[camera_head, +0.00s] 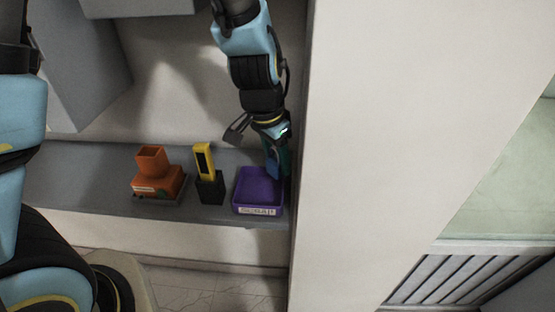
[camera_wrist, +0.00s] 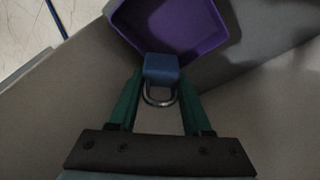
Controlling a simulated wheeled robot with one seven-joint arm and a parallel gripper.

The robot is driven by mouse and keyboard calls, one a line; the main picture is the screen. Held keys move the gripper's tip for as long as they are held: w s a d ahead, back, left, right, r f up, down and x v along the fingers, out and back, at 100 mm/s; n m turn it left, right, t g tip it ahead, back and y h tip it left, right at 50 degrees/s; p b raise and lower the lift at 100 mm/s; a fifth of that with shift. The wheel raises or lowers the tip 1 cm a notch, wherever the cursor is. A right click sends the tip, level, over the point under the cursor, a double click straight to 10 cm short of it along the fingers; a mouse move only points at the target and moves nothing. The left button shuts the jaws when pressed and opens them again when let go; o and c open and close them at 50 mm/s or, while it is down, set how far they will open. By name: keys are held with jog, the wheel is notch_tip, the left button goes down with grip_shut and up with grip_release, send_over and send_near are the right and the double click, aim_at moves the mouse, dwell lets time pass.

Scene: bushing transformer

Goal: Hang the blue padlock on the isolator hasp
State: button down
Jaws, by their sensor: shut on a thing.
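My gripper (camera_wrist: 160,85) is shut on the blue padlock (camera_wrist: 161,67), whose body sits between the green fingertips. The padlock's metal shackle (camera_wrist: 158,97) points back toward the palm in the wrist view. In the head view my gripper (camera_head: 279,165) points down at the right end of the shelf. The blue padlock (camera_head: 273,168) shows there above the purple tray (camera_head: 240,200). In the wrist view the tray (camera_wrist: 208,45) lies just beyond the padlock. I cannot make out the isolator hasp in either view.
The grey shelf (camera_head: 85,185) also bears an orange holder (camera_head: 157,178) and a yellow device in a black stand (camera_head: 208,178), both left of the tray. A pale wall (camera_head: 370,130) rises close to the right of my arm.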

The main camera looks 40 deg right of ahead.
jog(key=shift+w+f+p, duration=0.15)
jog(key=shift+f+p, duration=0.2)
jog(key=shift+f, duration=0.25)
jog(key=shift+d+f, duration=0.1)
jog(key=shift+f, duration=0.2)
jog(key=shift+c, duration=1.7)
grip_release()
jog(key=shift+r, duration=0.1)
jog(key=shift+r, duration=0.6)
notch_tip(320, 180, up, 11)
jog(key=a, duration=0.2)
jog(key=shift+a+b, duration=0.2)
jog(key=shift+b, duration=0.25)
